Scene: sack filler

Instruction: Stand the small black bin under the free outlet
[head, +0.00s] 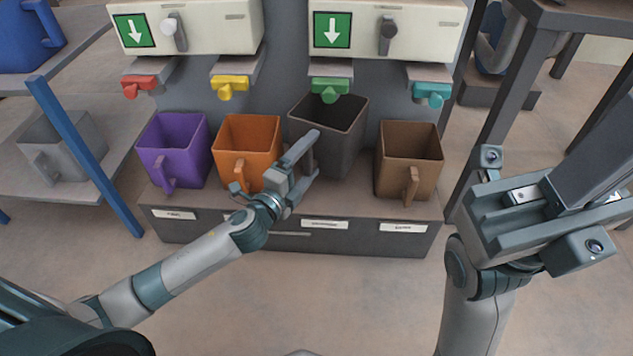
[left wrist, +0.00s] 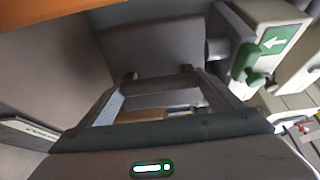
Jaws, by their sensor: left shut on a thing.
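The small black bin (head: 343,148) is at the ledge under the green outlet (head: 330,86), between the orange and brown bins. Its rim is higher in the picture than its neighbours' rims. I cannot tell whether its base touches the ledge. My left gripper (head: 311,153) is shut on its handle, at the bin's front left. The left wrist view shows the bin's dark wall (left wrist: 150,45) beyond the fingers, with the green outlet (left wrist: 245,62) to the right. My right gripper (head: 535,215) is at the right, away from the bins; its fingertips are unclear.
The purple bin (head: 173,135) and orange bin (head: 248,138) stand left of the black bin, the brown bin (head: 408,160) right. Red (head: 139,86), yellow (head: 230,86) and teal (head: 432,93) outlets hang above. A grey bin (head: 65,150) sits on the left rack.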

